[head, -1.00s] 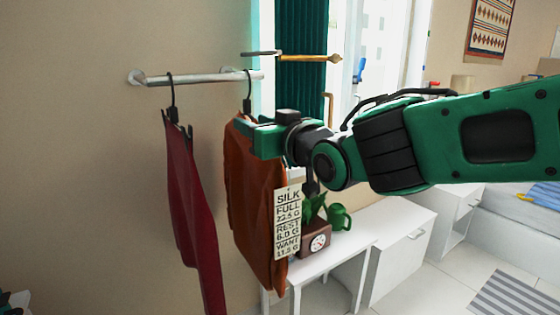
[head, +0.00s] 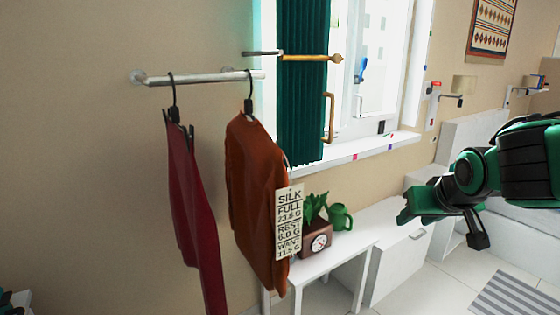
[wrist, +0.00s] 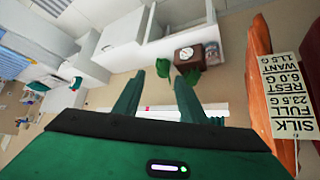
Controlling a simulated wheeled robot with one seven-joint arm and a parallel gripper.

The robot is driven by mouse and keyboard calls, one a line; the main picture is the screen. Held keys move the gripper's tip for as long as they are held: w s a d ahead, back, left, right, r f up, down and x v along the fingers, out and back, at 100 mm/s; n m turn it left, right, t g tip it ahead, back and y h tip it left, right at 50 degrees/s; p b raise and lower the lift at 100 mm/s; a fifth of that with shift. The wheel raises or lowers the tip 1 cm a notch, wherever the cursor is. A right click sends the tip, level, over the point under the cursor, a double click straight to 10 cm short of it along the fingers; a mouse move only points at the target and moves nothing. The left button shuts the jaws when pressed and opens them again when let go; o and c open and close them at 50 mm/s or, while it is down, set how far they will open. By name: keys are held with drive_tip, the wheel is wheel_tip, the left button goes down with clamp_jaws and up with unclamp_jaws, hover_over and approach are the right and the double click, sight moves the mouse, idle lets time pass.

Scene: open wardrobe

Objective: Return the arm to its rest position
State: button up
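My gripper (head: 406,212) is at the right of the head view, in front of the white bench and well apart from the clothes. In the wrist view its two green fingers (wrist: 155,80) stand apart with nothing between them, so it is open and empty. My arm reaches in from the right edge. A rust-orange garment (head: 257,185) hangs on a black hanger near the end of the rail (head: 200,78). A paper label (head: 289,222) reading "SILK" is on its right side. The garment also shows at the right of the wrist view (wrist: 268,90). A dark red garment (head: 188,195) hangs to its left.
A white bench (head: 370,232) bears a small clock or dial box (head: 318,240), a plant and a green watering can (head: 341,217). A green curtain (head: 302,110) hangs by the window. A bed stands behind my arm. Space between my gripper and the garments is clear.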

drive_tip(key=s+d+f+m+g, duration=0.2)
drive_tip(key=s+d+f, duration=0.1)
drive_tip(key=s, duration=0.5)
drive_tip(key=s+d+f+m+g, duration=0.2)
drive_tip(key=s+d+f+g, duration=0.1)
drive_tip(key=s, duration=0.6)
drive_tip(key=s+d+f+m+g+y, duration=0.1)
drive_tip(key=s+d+f+g, duration=0.1)
drive_tip(key=s, duration=0.7)
drive_tip(key=shift+d+f+m+g, duration=0.4)
drive_tip(key=shift+d+g, duration=0.3)
drive_tip(key=shift+d, duration=0.2)
drive_tip(key=shift+s, duration=0.1)
drive_tip(key=shift+w+f, duration=0.25)
drive_tip(key=shift+w, duration=0.4)
drive_tip(key=shift+c, duration=0.7)
